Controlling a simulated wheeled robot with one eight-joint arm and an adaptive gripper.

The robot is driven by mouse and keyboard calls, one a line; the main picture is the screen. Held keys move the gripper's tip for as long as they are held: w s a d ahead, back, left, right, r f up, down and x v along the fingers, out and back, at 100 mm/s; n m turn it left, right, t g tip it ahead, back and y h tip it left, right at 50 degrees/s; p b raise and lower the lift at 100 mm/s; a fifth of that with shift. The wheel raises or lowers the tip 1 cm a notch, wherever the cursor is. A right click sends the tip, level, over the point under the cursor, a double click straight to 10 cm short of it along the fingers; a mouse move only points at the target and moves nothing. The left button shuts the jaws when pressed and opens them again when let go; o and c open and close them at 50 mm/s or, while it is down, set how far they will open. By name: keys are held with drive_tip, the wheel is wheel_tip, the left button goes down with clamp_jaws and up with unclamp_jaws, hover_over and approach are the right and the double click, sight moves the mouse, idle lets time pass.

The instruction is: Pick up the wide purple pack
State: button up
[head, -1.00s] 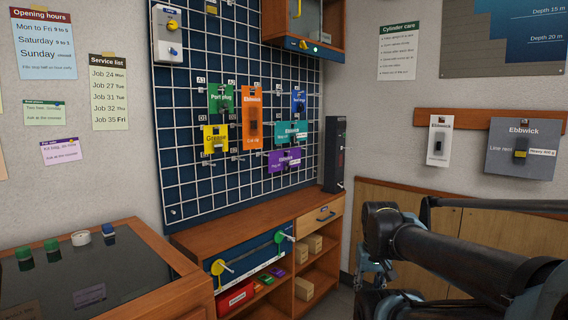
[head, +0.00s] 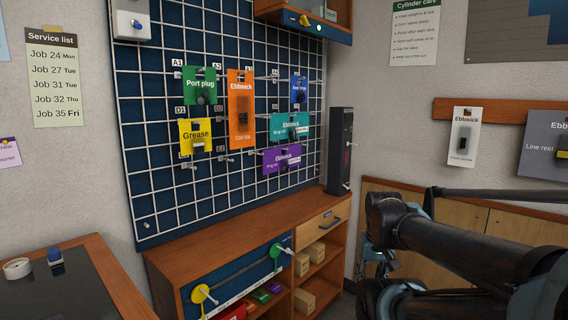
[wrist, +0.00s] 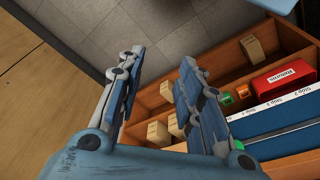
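The wide purple pack (head: 281,158) hangs on the lower right of the blue grid wall, below the teal pack (head: 289,127). It has a white label at its right side. My gripper (wrist: 160,75) shows in the wrist view with its two fingers spread apart and nothing between them. It points down toward the floor and the shelf unit, well away from the purple pack. In the head view the gripper is mostly hidden behind my dark arm at the lower right.
Green (head: 200,85), orange (head: 241,108), yellow (head: 197,136) and blue (head: 299,90) packs hang close by on hooks. A wooden cabinet (head: 222,228) stands under the grid. A dark upright box (head: 341,150) stands on its right end. A glass-topped counter (head: 88,250) is at the lower left.

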drive_tip(key=o, duration=0.4)
drive_tip(key=shift+s+r, duration=0.15)
drive_tip(key=shift+s, duration=0.1)
drive_tip(key=shift+o, duration=0.7)
drive_tip(key=shift+a+r, duration=0.25)
drive_tip(key=shift+r, duration=0.05)
drive_tip(key=m+t+y, duration=0.9)
drive_tip(key=m+y, duration=0.5)
drive_tip(key=m, duration=1.2)
approach(288, 161)
drive_tip(key=x, duration=0.9)
drive_tip(key=shift+s+a+r, duration=0.1)
drive_tip(key=shift+s, duration=0.05)
